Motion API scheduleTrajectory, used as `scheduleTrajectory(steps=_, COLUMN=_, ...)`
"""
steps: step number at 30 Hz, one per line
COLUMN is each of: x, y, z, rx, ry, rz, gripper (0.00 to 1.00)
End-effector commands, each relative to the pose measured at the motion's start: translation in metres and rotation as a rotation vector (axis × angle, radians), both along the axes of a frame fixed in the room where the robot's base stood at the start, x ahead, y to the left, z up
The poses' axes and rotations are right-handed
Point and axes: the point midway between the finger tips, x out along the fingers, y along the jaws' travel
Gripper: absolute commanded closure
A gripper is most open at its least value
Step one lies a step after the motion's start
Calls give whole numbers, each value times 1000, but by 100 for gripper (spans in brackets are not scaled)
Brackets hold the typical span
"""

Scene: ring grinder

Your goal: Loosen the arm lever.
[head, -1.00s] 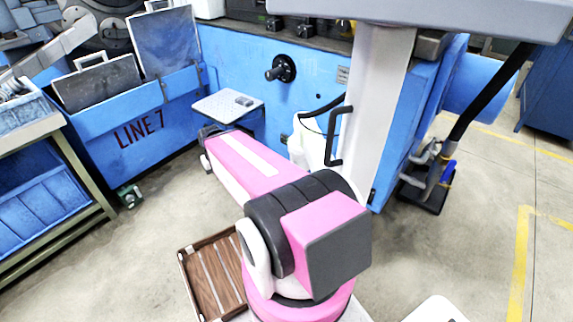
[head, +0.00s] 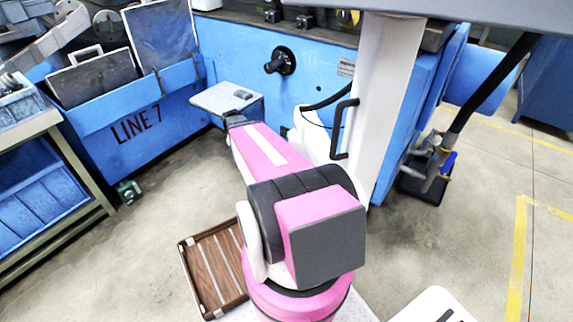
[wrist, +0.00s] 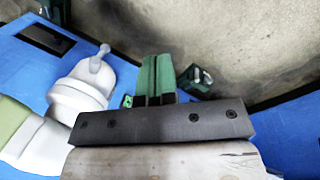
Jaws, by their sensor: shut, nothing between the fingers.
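My gripper (wrist: 154,62) is in the wrist view, its two green fingers side by side and shut, with nothing between them. In the head view my gripper (head: 233,118) is a small dark shape at the far end of my pink arm, by the front edge of a grey shelf. To the left of the fingers in the wrist view, a white round cap carries a small grey lever (wrist: 97,60), apart from the fingers. I cannot tell for sure that this is the arm lever. In the head view, my arm may hide it.
The blue machine (head: 225,50) has a black knob (head: 281,61) and a grey shelf (head: 222,98). A white column with a black handle (head: 343,130) stands right of my arm. A wooden tray (head: 213,272) lies below. Open floor is at left and right.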

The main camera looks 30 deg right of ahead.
Motion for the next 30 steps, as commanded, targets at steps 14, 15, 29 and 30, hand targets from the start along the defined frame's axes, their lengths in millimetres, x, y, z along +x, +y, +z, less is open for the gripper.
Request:
scheduleTrajectory(steps=14, x=67, y=-175, z=-81, rx=-187, ry=91, rz=-471, gripper=100)
scheduleTrajectory(steps=15, x=67, y=-177, z=-82, rx=-192, ry=93, rz=-479, gripper=100)
scheduleTrajectory(steps=29, x=65, y=-179, z=-86, rx=-195, ry=93, rz=-485, gripper=100)
scheduleTrajectory(steps=30, x=64, y=-180, z=-89, rx=-195, ry=93, rz=-485, gripper=100)
